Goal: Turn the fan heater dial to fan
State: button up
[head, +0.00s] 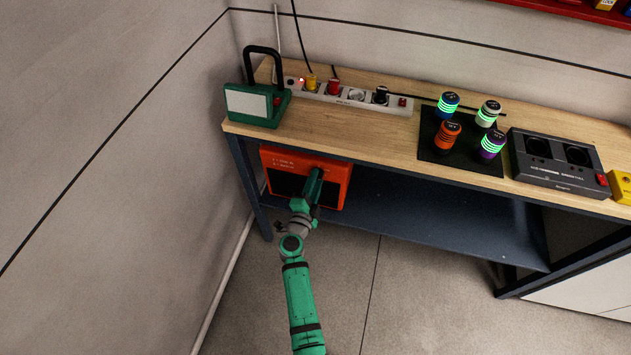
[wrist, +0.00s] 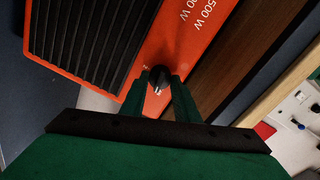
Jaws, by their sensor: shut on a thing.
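The orange fan heater (head: 338,178) stands on the shelf under the workbench, at its left end. It also shows in the wrist view (wrist: 215,45), with its black grille (wrist: 90,35) and white lettering on the orange face. The black dial (wrist: 158,78) has a pale pointer mark and sits between my gripper's fingers (wrist: 161,92). My gripper (head: 312,180) is shut on the dial in front of the heater. In the head view my gripper hides the dial. The setting at which the pointer stands cannot be read for sure.
The wooden benchtop (head: 350,140) overhangs the heater. On it stand a green work lamp (head: 258,103), a power strip (head: 350,97), several coloured cylinders on a dark mat (head: 430,148) and a black charger (head: 555,165). The shelf (head: 430,225) right of the heater is clear. A wall is close on the left.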

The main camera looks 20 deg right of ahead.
jog(key=shift+f+n, duration=0.1)
jog(key=shift+n, duration=1.7)
jog(key=o, duration=1)
jog(key=shift+o, duration=0.2)
jog(key=shift+s+a, duration=0.1)
jog(key=shift+a, duration=0.05)
jog(key=v, duration=1)
jog(key=shift+s+a, duration=0.2)
jog(key=shift+a, duration=0.05)
